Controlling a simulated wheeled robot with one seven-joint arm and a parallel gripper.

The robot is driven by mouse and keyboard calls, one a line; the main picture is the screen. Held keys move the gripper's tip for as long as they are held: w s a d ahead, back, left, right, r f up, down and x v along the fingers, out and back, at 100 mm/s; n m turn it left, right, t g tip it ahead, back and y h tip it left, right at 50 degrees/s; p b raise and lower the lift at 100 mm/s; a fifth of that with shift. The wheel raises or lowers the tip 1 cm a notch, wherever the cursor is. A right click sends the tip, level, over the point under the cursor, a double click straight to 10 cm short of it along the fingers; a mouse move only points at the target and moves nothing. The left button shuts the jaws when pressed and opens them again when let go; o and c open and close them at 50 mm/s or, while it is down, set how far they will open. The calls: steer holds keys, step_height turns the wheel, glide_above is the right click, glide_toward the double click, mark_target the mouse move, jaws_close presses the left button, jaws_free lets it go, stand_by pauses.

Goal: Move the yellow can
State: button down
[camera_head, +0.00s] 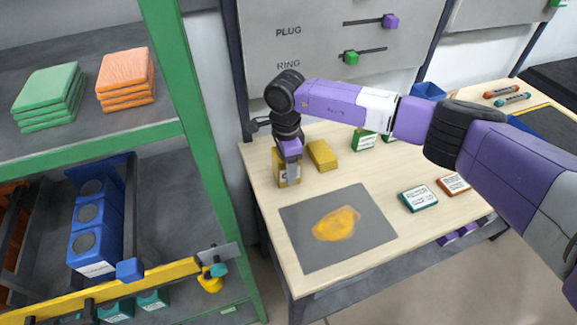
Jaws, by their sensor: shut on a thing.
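My gripper (289,160) points down over the far left part of the wooden table. It is shut on a yellow can (279,180), which looks boxy and has a pale label with a dark mark. My fingers hide part of the can. The can is upright at the table's left side; I cannot tell whether its base touches the tabletop. A separate yellow block (322,155) lies just to its right.
A grey mat (297,234) with an orange-yellow patch (337,224) lies in front. Green boxes (419,198) and an orange box (454,184) lie to the right. A green-framed shelf (186,110) stands left. A panel (275,40) with sliders rises behind.

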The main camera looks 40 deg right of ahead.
steer(key=shift+c, duration=1.4)
jaws_free()
steer(key=shift+r+b, duration=0.7)
steer(key=shift+r, duration=3.25)
